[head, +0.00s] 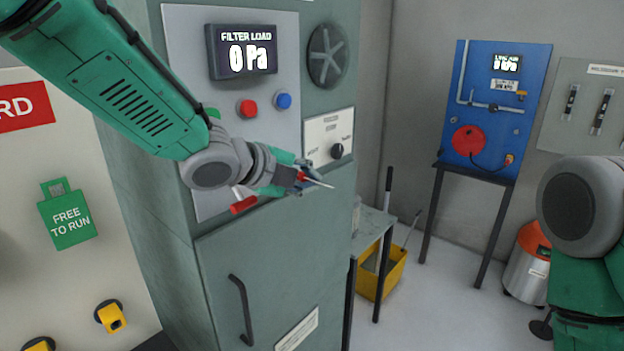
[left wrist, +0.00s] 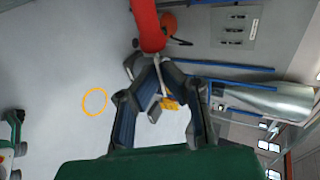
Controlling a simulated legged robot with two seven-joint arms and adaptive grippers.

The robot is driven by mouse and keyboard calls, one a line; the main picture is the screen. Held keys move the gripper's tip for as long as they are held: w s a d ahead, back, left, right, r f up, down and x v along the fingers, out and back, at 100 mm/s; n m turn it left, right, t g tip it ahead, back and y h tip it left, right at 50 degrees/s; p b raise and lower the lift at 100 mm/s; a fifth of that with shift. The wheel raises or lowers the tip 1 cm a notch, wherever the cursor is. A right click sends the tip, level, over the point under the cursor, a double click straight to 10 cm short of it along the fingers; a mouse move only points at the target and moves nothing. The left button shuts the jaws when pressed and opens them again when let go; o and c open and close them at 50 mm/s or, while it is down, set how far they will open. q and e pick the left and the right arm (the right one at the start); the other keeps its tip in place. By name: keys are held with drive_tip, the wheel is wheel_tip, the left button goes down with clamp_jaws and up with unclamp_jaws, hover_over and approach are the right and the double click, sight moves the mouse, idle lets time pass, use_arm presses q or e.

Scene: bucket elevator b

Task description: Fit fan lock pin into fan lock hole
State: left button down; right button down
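My left gripper (head: 303,178) is in front of the grey-green cabinet, level with the lower edge of its control panel. In the left wrist view, the fingers (left wrist: 150,60) are closed around the end of a red handle, which I take for the fan lock pin (left wrist: 147,22). A thin metal shaft extends from it. In the head view, the pin's pale shaft (head: 320,183) points right, clear of the cabinet. A round fan-like disc (head: 328,55) sits high on the cabinet; I cannot make out a lock hole. My right gripper is out of view.
The cabinet door (head: 270,270) has a dark handle. A red bar (head: 243,204) shows below my left wrist. A small table (head: 372,228) and yellow bin (head: 381,273) stand right of the cabinet. A blue panel (head: 495,110) stands farther back. Open floor lies between.

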use_arm(q)
drive_tip(key=c, duration=1.8)
unclamp_jaws()
drive_tip(key=shift+a, duration=0.1)
drive_tip(key=shift+o, duration=0.8)
drive_tip(key=shift+w+a, duration=0.1)
drive_tip(key=shift+w, duration=0.05)
drive_tip(key=shift+s+a+r, duration=0.1)
drive_tip(key=shift+s+a, duration=0.05)
drive_tip(key=shift+s, duration=0.05)
drive_tip(key=v, duration=1.1)
drive_tip(key=shift+a, duration=0.3)
